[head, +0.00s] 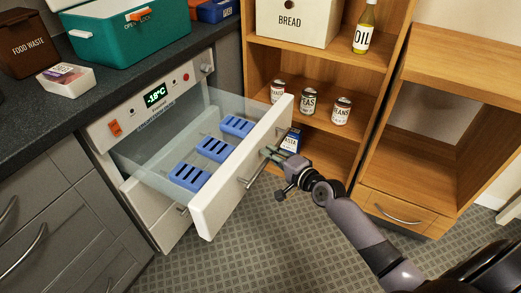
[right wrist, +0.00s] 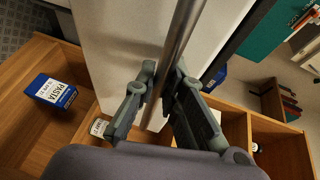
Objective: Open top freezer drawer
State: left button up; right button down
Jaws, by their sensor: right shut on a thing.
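The top freezer drawer (head: 240,173) is pulled well out from the white freezer front. Its clear side walls show, and 3 blue slotted blocks (head: 213,149) lie inside. My right gripper (head: 271,153) is at the drawer front's metal bar handle (head: 258,172), towards its far end. In the right wrist view the handle (right wrist: 183,35) runs between the two fingers (right wrist: 160,105), which are shut on it. The white drawer front (right wrist: 115,40) fills much of that view. The left gripper is not in view.
A second white drawer (head: 150,212) sits below, shut. A wooden shelf (head: 335,62) with several cans and a blue pasta box (head: 291,139) stands close beyond the drawer's far end. The counter (head: 50,105) holds bins and boxes. Tiled floor (head: 240,250) in front is clear.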

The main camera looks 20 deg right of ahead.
jog(key=shift+s+d+f, duration=0.1)
jog(key=shift+s+d, duration=0.6)
jog(key=shift+s, duration=0.2)
jog(key=c, duration=1.9)
grip_release()
jog(key=v, duration=1.2)
